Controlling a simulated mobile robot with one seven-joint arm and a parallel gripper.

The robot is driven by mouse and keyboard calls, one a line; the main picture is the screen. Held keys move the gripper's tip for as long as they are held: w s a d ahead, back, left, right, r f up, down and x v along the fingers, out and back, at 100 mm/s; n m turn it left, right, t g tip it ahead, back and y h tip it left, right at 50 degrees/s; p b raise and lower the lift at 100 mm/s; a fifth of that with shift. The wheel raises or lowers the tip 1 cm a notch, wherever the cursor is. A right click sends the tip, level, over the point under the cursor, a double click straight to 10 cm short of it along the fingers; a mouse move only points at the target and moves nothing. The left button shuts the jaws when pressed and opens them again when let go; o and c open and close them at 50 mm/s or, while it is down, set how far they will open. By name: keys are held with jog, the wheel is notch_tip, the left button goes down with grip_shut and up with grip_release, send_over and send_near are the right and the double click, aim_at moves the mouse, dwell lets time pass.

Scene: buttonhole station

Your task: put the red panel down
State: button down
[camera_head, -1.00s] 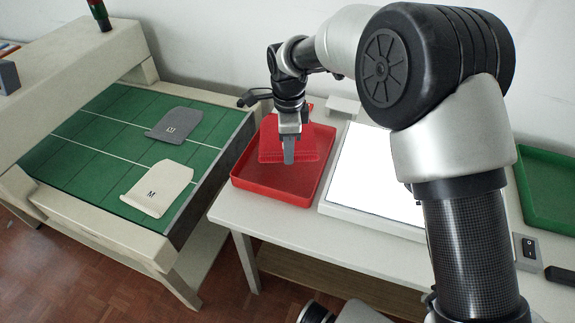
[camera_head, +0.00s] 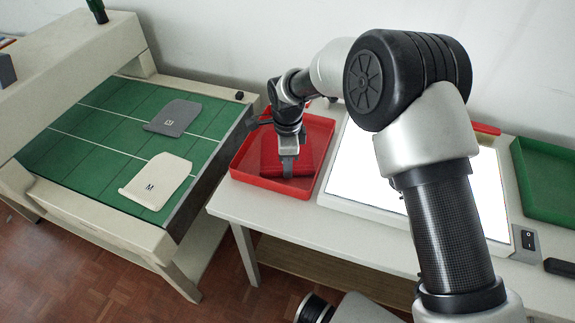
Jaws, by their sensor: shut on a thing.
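My gripper (camera_head: 287,168) points down over the red tray (camera_head: 243,180) and is shut on the red panel (camera_head: 312,150). The panel is a flat red piece, inside the tray's outline, partly hidden behind the gripper. Whether it touches the tray floor I cannot tell. A grey panel (camera_head: 180,112) and a cream panel (camera_head: 160,178) marked M lie on the green bed at the left.
A lit white light panel (camera_head: 352,170) lies right of the red tray, partly behind my arm. A green tray (camera_head: 545,180) stands at the far right.

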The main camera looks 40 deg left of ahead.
jog(key=c, duration=1.7)
grip_release()
jog(key=shift+c, duration=0.2)
notch_tip(320, 180, up, 12)
jog(key=shift+p, duration=0.4)
jog(key=shift+r, duration=0.1)
